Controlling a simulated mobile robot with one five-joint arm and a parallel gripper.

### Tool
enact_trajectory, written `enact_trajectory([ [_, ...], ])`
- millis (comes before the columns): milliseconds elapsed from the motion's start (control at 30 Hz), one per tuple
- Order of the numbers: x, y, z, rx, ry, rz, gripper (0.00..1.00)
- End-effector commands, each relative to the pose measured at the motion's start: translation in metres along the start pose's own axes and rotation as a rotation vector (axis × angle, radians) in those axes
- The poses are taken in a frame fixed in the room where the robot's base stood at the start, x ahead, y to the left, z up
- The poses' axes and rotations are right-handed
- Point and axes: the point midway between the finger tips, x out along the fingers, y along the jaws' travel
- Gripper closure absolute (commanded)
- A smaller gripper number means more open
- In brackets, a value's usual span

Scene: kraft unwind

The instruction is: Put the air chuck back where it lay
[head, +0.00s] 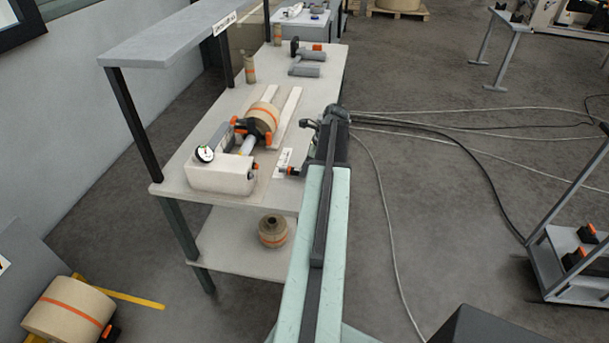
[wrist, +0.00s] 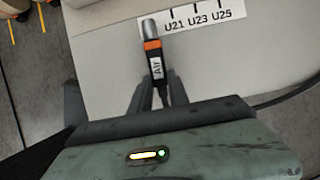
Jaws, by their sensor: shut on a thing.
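The air chuck (wrist: 153,52) has a grey metal tip, an orange band and a white label reading "Air". My gripper (wrist: 157,92) is shut on it, and its tip points away from me over the pale bench top. In the head view the orange of the air chuck (head: 291,171) shows at the bench's right edge, just left of my gripper (head: 304,170). The white strip marked U21, U23, U25 (wrist: 197,20) lies just beyond and right of the tip. I cannot tell whether the chuck touches the bench.
On the bench (head: 200,135), a white unit with a round gauge (head: 218,172) stands left of my gripper, and a kraft roll (head: 264,116) sits behind it. A shelf (head: 170,32) overhangs the left side. Cables (head: 450,140) run across the floor at right.

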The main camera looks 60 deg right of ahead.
Motion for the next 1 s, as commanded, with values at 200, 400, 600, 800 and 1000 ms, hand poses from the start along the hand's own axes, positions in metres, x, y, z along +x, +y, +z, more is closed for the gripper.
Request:
enact_trajectory([
  [200, 0.009, -0.001, -0.008, 0.005, 0.000, -0.002, 1.00],
  [400, 0.013, -0.002, -0.011, 0.007, 0.000, -0.003, 1.00],
  [600, 0.011, -0.002, -0.011, 0.009, 0.000, -0.004, 0.57],
  [800, 0.010, -0.002, -0.012, 0.009, 0.000, -0.004, 0.57],
  [1000, -0.006, -0.002, -0.009, 0.011, 0.000, -0.004, 0.57],
])
